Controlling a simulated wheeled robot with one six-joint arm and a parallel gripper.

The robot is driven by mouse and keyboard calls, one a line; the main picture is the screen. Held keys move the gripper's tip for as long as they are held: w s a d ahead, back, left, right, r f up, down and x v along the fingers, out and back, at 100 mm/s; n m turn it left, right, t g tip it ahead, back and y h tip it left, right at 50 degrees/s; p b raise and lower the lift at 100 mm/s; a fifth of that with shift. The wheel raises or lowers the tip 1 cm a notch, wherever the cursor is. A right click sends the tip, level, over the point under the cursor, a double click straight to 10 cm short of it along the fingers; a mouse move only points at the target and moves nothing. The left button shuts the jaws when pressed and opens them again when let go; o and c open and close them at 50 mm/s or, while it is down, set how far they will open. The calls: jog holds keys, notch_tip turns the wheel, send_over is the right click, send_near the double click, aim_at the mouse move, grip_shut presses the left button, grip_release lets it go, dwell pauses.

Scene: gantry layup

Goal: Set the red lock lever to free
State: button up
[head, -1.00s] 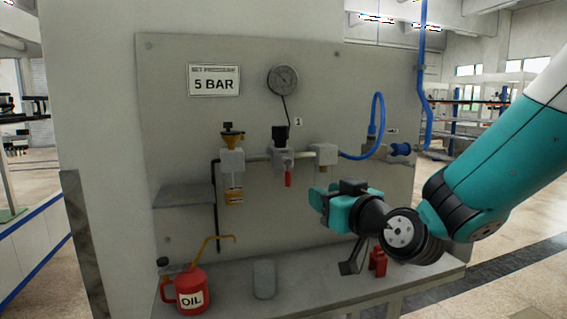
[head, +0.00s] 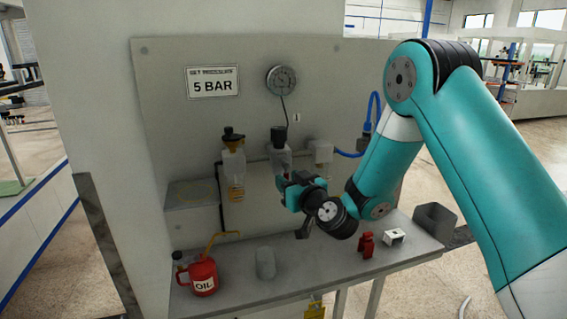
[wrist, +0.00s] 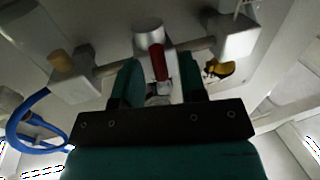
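The red lock lever (wrist: 159,62) hangs from the regulator (wrist: 148,30) on the wall panel in the wrist view. My gripper also shows in the wrist view (wrist: 160,82), open, with one teal finger on each side of the lever. A gap shows between the lever and each finger.
A pressure gauge (head: 282,80) and a "5 BAR" sign (head: 213,82) are on the panel. A filter bowl (head: 234,165) is left of the regulator. The bench (head: 325,262) below holds a red oil can (head: 202,277), a grey block (head: 266,263) and a red item (head: 366,245).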

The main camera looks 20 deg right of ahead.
jog(key=shift+p+x, duration=0.65)
jog(key=shift+x, duration=0.2)
jog(key=shift+c, duration=0.4)
